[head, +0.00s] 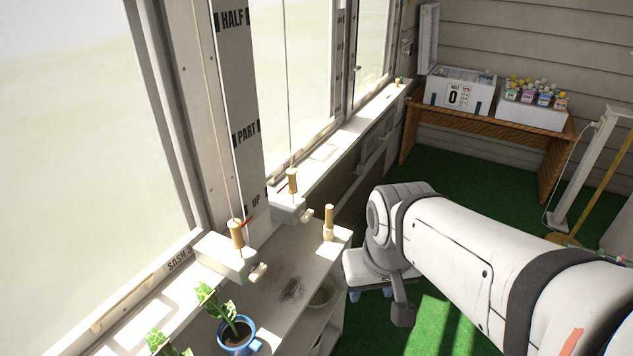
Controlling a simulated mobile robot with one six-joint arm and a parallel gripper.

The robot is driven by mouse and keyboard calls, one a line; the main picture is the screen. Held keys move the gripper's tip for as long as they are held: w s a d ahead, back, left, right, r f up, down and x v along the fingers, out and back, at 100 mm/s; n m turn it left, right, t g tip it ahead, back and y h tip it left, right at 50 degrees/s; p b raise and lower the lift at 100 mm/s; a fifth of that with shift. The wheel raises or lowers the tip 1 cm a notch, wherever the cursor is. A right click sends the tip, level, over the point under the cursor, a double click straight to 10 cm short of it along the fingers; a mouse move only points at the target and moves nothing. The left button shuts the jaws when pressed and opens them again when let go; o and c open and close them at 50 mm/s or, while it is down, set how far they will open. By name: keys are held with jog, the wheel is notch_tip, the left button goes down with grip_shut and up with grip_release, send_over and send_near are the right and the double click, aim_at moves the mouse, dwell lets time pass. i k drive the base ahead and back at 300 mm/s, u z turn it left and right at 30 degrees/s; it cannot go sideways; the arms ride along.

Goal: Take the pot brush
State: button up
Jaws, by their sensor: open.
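The likely pot brush (328,223) stands upright near the far right corner of the white shelf under the window. It has a tan wooden handle and a paler lower end. My gripper (370,293) hangs below my wrist, to the right of the shelf and nearer than the brush. Its bluish fingertips are small and partly hidden by my own arm. It is open, apart from the brush, and I see nothing between the fingers.
A blue pot with a plant (238,335) stands at the shelf's near end. Two cleats with wooden cord pulls (237,234) (292,181) sit along the sill. Dark soil (291,288) lies on the shelf. A wooden table (478,128) with boxes stands at the back. Green floor is open between.

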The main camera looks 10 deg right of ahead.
aim_at(328, 235)
jog(key=z, duration=0.05)
jog(key=k, duration=1.3)
jog(key=z, duration=0.65)
jog(key=i, duration=0.9)
jog(key=z, duration=0.45)
jog(key=i, duration=1.3)
jog(key=u, duration=0.9)
jog(key=i, duration=0.5)
jog(key=u, duration=0.35)
